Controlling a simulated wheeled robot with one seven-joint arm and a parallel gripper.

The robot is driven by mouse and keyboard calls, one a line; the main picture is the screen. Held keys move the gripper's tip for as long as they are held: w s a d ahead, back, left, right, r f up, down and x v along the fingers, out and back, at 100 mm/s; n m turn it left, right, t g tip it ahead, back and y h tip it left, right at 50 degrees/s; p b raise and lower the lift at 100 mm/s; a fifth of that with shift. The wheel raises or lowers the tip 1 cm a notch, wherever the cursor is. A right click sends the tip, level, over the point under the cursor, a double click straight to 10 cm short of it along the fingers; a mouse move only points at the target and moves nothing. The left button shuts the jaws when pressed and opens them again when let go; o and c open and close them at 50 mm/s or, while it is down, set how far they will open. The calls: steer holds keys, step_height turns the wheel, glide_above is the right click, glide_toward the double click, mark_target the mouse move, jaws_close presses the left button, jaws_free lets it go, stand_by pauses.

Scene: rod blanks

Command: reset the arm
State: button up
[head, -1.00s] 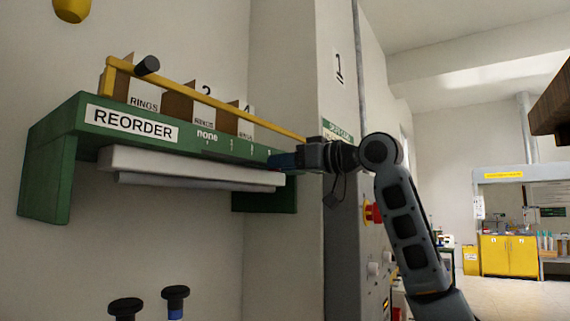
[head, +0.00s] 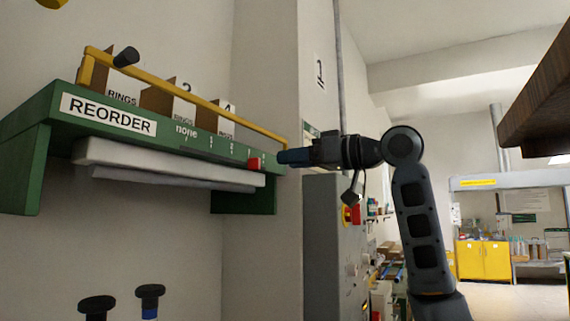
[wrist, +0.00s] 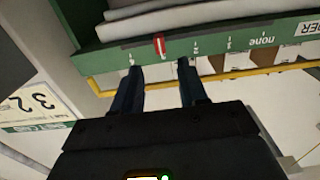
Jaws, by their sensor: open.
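My gripper (head: 283,157) is at the right end of the green REORDER shelf (head: 46,100) in the head view, with my arm reaching in from the right. In the wrist view my gripper (wrist: 160,72) has its two dark fingers apart, with nothing between them. A red slider (head: 256,164) sits on the shelf's front scale near its right end. The red slider also shows in the wrist view (wrist: 159,44), just beyond the fingertips and apart from them.
A yellow rail (head: 190,95) runs along the shelf in front of several cardboard dividers (head: 158,97). A grey cabinet (head: 322,235) with a red knob stands behind my arm. A dark wooden overhang (head: 540,105) is at the upper right. Two black knobs (head: 97,307) are below the shelf.

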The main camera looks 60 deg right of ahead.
stand_by(0.6)
steer(key=w+f+m+t, duration=0.1)
steer(key=w+f+m, duration=0.3)
steer(key=f, duration=0.7)
steer(key=a+f+m+h, duration=0.1)
steer(key=a+f, duration=0.4)
steer(key=f, duration=0.5)
steer(key=w+a+f+m+h, duration=0.15)
steer(key=a+f, duration=0.25)
steer(key=f, duration=0.5)
steer(key=a+f+m+h, duration=0.15)
steer(key=a+f, duration=0.35)
steer(key=f, duration=0.5)
steer(key=s+a+f+n+g, duration=0.1)
steer(key=s+a+f+g, duration=0.2)
steer(key=s+a+f, duration=1.2)
steer(key=s+a+n+y, duration=0.1)
steer(key=s+n, duration=0.2)
steer(key=s, duration=0.7)
steer(key=s+a+r+n+g+y, duration=0.1)
steer(key=s+a+n+y, duration=0.1)
steer(key=s, duration=0.8)
steer(key=shift+n, duration=0.8)
steer(key=shift+a, duration=0.1)
